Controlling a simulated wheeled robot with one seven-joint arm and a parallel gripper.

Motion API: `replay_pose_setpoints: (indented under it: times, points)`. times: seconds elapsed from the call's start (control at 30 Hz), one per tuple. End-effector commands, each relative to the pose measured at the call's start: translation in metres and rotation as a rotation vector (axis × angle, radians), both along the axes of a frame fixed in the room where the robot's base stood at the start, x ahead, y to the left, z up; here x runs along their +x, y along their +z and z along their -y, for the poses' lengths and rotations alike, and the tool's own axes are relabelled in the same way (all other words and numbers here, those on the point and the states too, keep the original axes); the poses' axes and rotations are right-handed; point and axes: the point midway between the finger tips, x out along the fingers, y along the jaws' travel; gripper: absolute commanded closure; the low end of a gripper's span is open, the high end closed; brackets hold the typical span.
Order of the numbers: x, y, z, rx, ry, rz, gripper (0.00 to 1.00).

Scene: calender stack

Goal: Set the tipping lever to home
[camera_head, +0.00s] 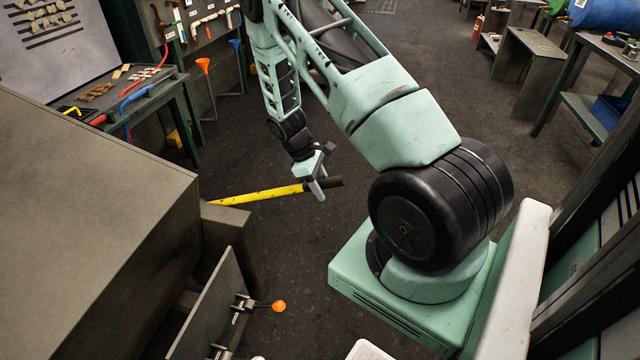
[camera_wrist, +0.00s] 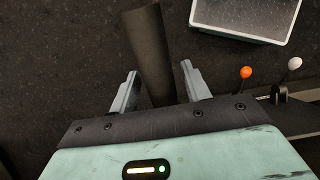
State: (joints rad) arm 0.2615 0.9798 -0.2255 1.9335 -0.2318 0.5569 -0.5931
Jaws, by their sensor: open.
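A long yellow lever (camera_head: 255,195) with a black grip sticks out from the side of the big grey cabinet, nearly level. My gripper (camera_head: 318,188) is at the grip end of this lever. In the wrist view, my gripper (camera_wrist: 160,72) is open, with the dark grip (camera_wrist: 147,40) running between its two fingers. A gap shows on the right side of the grip; contact on the left is hard to tell. The lever's yellow part is not seen in the wrist view.
The grey cabinet (camera_head: 90,220) fills the left. Below it, a small panel (camera_head: 208,310) carries an orange-knobbed lever (camera_head: 279,306); the wrist view also shows a white-knobbed lever (camera_wrist: 294,64). A white-rimmed tray (camera_wrist: 240,37) lies nearby. Open floor lies beyond my gripper.

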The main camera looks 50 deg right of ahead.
Motion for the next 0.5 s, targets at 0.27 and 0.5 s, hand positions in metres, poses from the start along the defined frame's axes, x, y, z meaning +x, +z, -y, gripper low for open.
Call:
replay_pose_setpoints:
  times: [0.27, 0.5]
  points:
    - [0.000, 0.000, 0.000, 0.000, 0.000, 0.000, 1.00]
    - [0.005, 0.010, -0.001, -0.006, 0.001, -0.014, 1.00]
